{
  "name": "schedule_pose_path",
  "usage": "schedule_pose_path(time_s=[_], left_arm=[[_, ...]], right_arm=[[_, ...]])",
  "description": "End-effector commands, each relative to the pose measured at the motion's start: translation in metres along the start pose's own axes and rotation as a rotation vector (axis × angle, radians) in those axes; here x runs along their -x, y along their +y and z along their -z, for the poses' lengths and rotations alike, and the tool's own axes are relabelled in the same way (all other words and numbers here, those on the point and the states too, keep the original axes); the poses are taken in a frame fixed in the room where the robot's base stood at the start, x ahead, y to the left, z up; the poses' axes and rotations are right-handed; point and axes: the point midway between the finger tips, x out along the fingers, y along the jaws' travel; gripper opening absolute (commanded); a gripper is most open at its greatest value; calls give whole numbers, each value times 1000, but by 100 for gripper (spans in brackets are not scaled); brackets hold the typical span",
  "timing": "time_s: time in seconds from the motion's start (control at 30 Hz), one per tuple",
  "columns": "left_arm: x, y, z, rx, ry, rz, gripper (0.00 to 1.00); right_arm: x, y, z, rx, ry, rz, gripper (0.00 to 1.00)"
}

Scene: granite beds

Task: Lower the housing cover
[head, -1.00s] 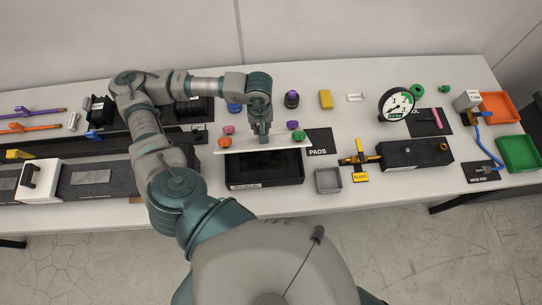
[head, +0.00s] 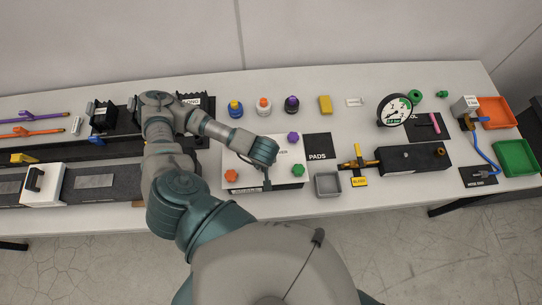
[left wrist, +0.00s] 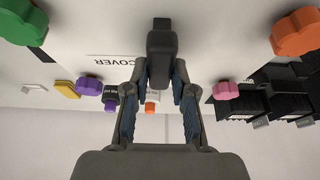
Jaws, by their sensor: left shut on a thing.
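The white housing cover (head: 241,158) lies roughly level over the black housing (head: 245,190), whose front edge shows below it. Whether it is fully seated I cannot tell. It bears a purple knob (head: 293,137), an orange knob (head: 231,176) and a green knob (head: 298,169); a pink knob (left wrist: 227,90) shows in the left wrist view and is hidden by my arm in the head view. My left gripper (head: 267,184) is over the cover, shut on its dark handle (left wrist: 161,45). My right gripper is not in view.
A black PADS mat (head: 319,147) lies right of the housing, with a grey tray (head: 328,184) in front. Several bottles, one of them purple-topped (head: 291,104), stand behind. A black block with a brass fitting (head: 413,158) sits further right. A white-capped rail (head: 43,183) is at left.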

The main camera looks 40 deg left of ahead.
Motion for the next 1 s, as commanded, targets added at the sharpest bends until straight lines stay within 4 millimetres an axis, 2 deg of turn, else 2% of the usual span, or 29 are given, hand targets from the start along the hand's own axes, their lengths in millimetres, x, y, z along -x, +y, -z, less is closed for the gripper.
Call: schedule_pose_path(time_s=[0.03, 0.07, 0.1, 0.17, 0.2, 0.57, 1.0], left_arm=[[-13, 0, -11, -9, 9, 0, 0], [-16, 0, -14, -9, 21, 1, 0], [-13, 0, -12, -6, 24, 2, 32], [-11, 0, -11, -5, 24, 2, 47], [-11, 0, -11, -5, 25, 2, 50], [-6, 0, -9, -5, 24, 2, 50], [47, 0, -9, -7, 22, 2, 50]], right_arm=[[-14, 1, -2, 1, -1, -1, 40], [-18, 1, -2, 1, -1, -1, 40], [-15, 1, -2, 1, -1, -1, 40], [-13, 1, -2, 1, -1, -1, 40], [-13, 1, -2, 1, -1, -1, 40], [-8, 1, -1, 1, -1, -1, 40], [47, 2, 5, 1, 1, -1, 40]])
